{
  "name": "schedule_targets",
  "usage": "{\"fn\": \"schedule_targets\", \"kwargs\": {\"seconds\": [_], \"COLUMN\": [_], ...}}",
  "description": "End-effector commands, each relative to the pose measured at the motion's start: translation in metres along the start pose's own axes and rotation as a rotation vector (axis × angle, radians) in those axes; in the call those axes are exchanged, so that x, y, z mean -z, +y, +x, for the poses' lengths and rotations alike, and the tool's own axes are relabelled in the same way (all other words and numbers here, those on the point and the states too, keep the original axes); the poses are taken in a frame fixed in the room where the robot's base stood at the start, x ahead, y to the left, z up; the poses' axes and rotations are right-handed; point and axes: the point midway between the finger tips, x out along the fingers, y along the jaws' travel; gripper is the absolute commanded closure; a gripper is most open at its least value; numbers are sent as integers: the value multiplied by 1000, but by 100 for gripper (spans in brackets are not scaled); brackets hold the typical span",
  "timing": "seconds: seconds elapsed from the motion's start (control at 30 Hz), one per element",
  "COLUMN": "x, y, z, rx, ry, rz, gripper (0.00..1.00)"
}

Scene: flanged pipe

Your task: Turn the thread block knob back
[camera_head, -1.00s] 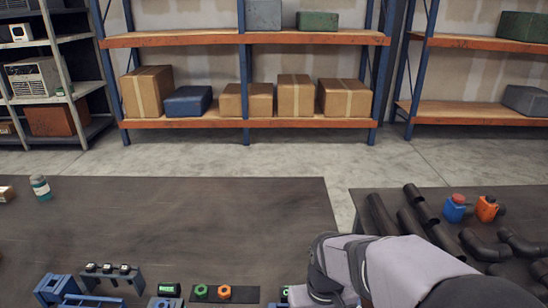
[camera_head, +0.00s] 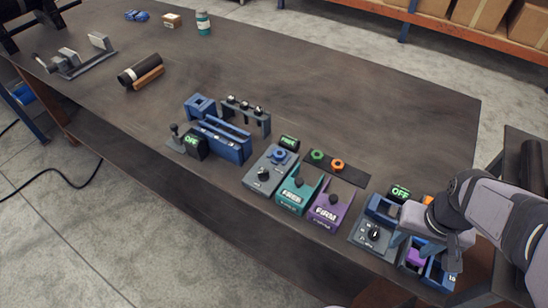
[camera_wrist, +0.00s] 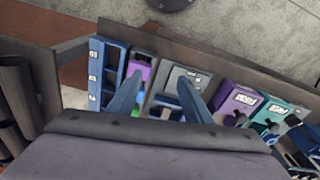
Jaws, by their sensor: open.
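A grey block (camera_head: 360,238) with a round black knob (camera_head: 373,233) stands near the table's front edge; a green-lit OFF display (camera_head: 400,192) is behind it. A second grey block (camera_head: 258,183) has a dark knob (camera_head: 263,174) and a blue knob (camera_head: 281,156). I cannot tell which is the thread block. I see nothing held; the knob is not clear there.
A teal FREE block (camera_head: 292,197) and a purple FIRM block (camera_head: 326,212) stand between the grey blocks. Blue bins (camera_head: 437,278) are under my gripper. A dark strip (camera_head: 346,172) holds green and orange nuts. The table's far middle is clear.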

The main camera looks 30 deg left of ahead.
Motion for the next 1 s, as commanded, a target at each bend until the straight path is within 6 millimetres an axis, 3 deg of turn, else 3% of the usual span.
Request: {"fn": "schedule_targets", "kwargs": {"seconds": [0.03,0.1,0.27,0.4,0.6,0.7,0.8,1.0], "x": [22,51,103,113,99,89,82,77], "y": [-20,-52,-144,-228,-326,-356,-374,-379], "z": [13,15,14,9,-2,-6,-10,-12], "rx": [5,13,49,90,147,166,178,179], "ry": [30,75,181,228,278,292,301,291], "rz": [-60,-139,-320,-461,-613,-659,-685,-695], "gripper": [55,55,55,55,55,55,55,55]}}
